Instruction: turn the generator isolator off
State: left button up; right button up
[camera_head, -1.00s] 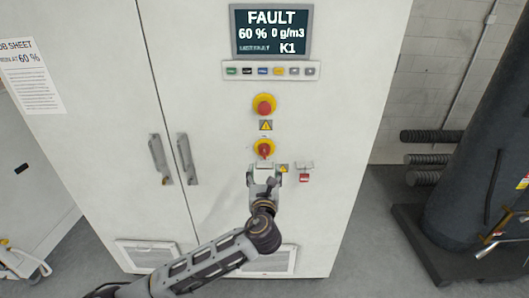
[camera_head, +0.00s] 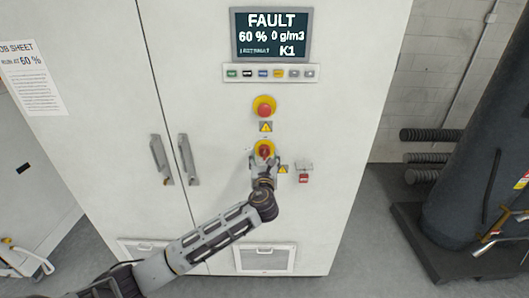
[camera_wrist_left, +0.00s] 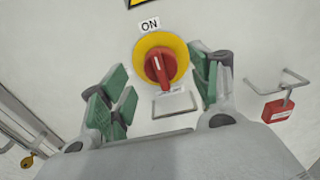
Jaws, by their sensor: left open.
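The generator isolator (camera_head: 264,149) is a red rotary handle on a yellow disc on the white cabinet front. In the left wrist view the isolator (camera_wrist_left: 159,66) sits under an "ON" label (camera_wrist_left: 150,24), its handle close to upright and slightly tilted. My left gripper (camera_head: 265,161) is at the isolator's lower edge in the head view. In the left wrist view its green-padded fingers (camera_wrist_left: 158,82) are spread, one on each side of the handle, with nothing held. I cannot tell whether they touch the disc. My right gripper is not in view.
A red mushroom button (camera_head: 264,106) and a warning label (camera_head: 265,127) are above the isolator. A red padlock (camera_head: 304,178) hangs to its right. The display (camera_head: 271,34) reads FAULT. Door handles (camera_head: 188,160) stand out at left. A dark tank (camera_head: 475,170) stands right.

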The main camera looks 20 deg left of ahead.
aim_at(264, 154)
pick_arm(q)
jog(key=shift+p+x, duration=0.3)
jog(key=shift+x, duration=1.75)
jog(key=c, duration=1)
